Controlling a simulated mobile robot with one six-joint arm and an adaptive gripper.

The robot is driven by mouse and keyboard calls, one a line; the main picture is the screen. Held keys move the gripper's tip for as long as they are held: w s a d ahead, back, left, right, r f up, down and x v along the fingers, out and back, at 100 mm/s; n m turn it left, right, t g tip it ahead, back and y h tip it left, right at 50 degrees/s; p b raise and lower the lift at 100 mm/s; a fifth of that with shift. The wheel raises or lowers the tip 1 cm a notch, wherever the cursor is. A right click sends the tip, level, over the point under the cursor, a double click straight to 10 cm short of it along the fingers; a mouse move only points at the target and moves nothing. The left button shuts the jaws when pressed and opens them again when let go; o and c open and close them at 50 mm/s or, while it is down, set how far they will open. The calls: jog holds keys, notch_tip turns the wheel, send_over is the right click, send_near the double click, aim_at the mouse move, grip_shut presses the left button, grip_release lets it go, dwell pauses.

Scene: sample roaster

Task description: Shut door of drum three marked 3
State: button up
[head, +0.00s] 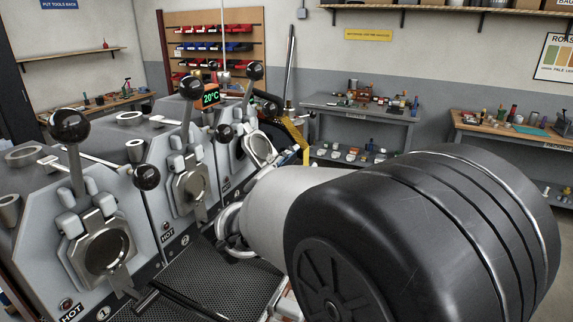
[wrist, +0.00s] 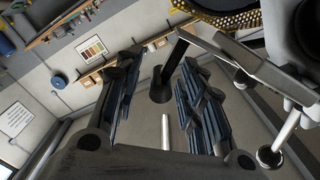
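Three roaster drums stand in a row in the head view. Drum three (head: 232,152) is the farthest; its number is hidden behind my arm. Its round door (head: 261,148) looks swung out from the front and tilted, so it appears open. In the wrist view my gripper (wrist: 162,95) is open, with its two dark fingers apart. A black cylindrical handle (wrist: 158,90) on a flat metal bar shows between the fingers; I cannot tell whether they touch it. My gripper is not clearly visible in the head view, where my arm covers much of the drum three area.
Drum one (head: 40,235) and drum two (head: 172,170), with levers and black ball knobs (head: 70,125), stand nearer on the left. A perforated tray (head: 205,285) lies before them. Workbenches (head: 360,115) stand behind, with open floor between.

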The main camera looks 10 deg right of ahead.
jog(key=v, duration=1.2)
jog(key=s+d+r+p, duration=0.3)
jog(key=d+r+p, duration=0.1)
jog(key=r+p, duration=0.1)
jog(key=shift+r, duration=0.5)
dwell(0.5)
jog(key=shift+o, duration=0.4)
